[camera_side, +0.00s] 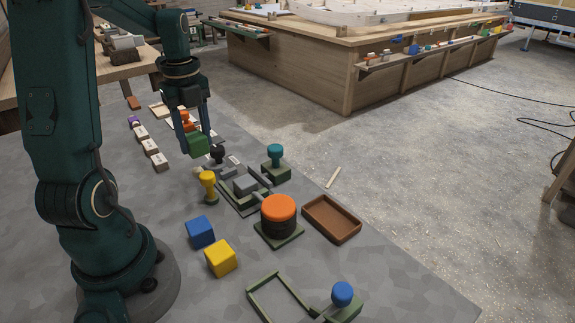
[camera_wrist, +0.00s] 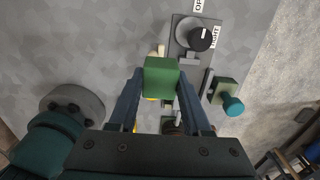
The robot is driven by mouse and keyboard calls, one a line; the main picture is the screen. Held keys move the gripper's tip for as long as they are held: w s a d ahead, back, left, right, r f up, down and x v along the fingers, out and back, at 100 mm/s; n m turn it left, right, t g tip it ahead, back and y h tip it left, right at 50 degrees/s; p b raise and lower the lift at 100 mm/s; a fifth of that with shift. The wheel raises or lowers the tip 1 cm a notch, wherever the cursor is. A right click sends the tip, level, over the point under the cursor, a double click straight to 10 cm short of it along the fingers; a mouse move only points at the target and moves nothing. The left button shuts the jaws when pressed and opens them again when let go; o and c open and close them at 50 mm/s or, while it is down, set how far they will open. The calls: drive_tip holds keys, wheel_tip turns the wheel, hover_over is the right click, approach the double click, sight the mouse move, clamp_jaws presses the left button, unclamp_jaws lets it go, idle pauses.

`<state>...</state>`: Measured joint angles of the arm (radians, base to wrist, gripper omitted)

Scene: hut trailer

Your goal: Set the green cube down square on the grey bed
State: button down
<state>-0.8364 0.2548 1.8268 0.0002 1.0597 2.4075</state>
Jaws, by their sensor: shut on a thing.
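My gripper (camera_side: 196,140) is shut on the green cube (camera_side: 199,146) and holds it in the air above the grey table. In the wrist view the green cube (camera_wrist: 161,77) sits between the two finger ends. What looks like the grey bed (camera_side: 246,184) is a grey block inside a low green frame, to the right of and nearer the camera than the cube in the side view. The cube is apart from it. In the wrist view the fingers and gripper body mostly hide that area.
A yellow knob (camera_side: 208,184), black knob (camera_side: 217,153) and teal knob (camera_side: 275,152) stand around the bed. An orange button (camera_side: 279,208), brown tray (camera_side: 331,219), blue cube (camera_side: 200,232) and yellow cube (camera_side: 220,257) are nearer the camera.

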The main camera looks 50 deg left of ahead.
hover_over(235, 169)
drive_tip(key=s+d, duration=0.2)
drive_tip(key=d, duration=0.1)
drive_tip(key=f, duration=0.4)
drive_tip(key=shift+w+f, duration=0.15)
drive_tip(key=shift+w, duration=0.1)
drive_tip(key=shift+f, duration=2.05)
drive_tip(key=shift+f, duration=0.1)
drive_tip(key=c, duration=0.6)
unclamp_jaws()
